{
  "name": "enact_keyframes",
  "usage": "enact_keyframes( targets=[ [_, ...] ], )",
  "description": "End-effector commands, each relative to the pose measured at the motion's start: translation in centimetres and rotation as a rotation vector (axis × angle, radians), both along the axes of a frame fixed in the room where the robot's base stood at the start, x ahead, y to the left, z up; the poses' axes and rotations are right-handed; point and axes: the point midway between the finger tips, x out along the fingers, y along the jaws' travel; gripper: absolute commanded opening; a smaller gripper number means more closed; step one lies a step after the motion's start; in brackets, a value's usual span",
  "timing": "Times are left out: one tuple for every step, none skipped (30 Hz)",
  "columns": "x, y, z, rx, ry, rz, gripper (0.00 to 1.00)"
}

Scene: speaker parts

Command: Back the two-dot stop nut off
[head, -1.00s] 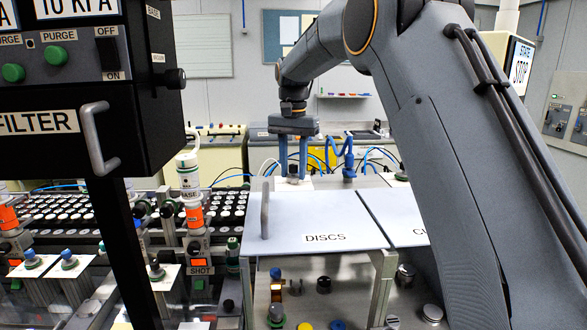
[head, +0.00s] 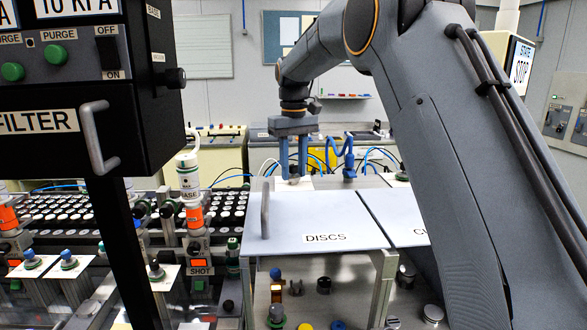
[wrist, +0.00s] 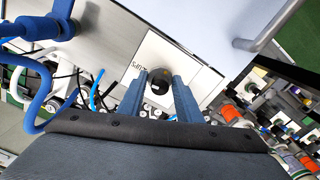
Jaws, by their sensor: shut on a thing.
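My gripper (head: 293,178) points straight down at the back of the work area, behind the DISCS lid. In the wrist view its two blue fingers (wrist: 160,92) close on opposite sides of a dark round nut (wrist: 160,79). The nut sits over a white labelled plate (wrist: 178,58). A small light mark shows on the nut, but I cannot count its dots. In the head view the fingers largely hide the nut, and its thread cannot be seen.
The DISCS lid (head: 318,222) with its upright handle (head: 265,208) lies in front of my gripper. A blue coiled hose (head: 348,158) stands close on the right. Racks of vials (head: 62,208) fill the left. A black filter panel (head: 90,130) hangs at the near left.

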Motion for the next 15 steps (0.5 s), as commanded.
enact_keyframes(
  targets=[
    [-0.17, -0.1, -0.41, -0.002, 0.01, 0.019, 0.09],
    [-0.18, -0.1, -0.42, -0.002, 0.01, 0.03, 0.09],
    [-0.18, -0.1, -0.43, -0.003, 0.011, 0.045, 0.09],
    [-0.19, -0.12, -0.43, -0.003, 0.011, 0.053, 0.09],
    [-0.19, -0.11, -0.44, -0.003, 0.011, 0.061, 0.09],
    [-0.2, -0.12, -0.45, -0.003, 0.011, 0.071, 0.09],
    [-0.2, -0.12, -0.46, -0.003, 0.011, 0.076, 0.09],
    [-0.2, -0.12, -0.47, -0.003, 0.011, 0.081, 0.09],
    [-0.21, -0.13, -0.47, -0.003, 0.012, 0.086, 0.09],
    [-0.21, -0.13, -0.48, -0.003, 0.012, 0.089, 0.09],
    [-0.21, -0.13, -0.48, -0.003, 0.012, 0.091, 0.09],
    [-0.21, -0.13, -0.5, -0.003, 0.012, 0.094, 0.09],
    [-0.21, -0.13, -0.5, -0.003, 0.012, 0.095, 0.09],
    [-0.22, -0.13, -0.5, -0.003, 0.012, 0.096, 0.09],
    [-0.22, -0.13, -0.51, -0.004, 0.013, 0.096, 0.09]
  ],
)
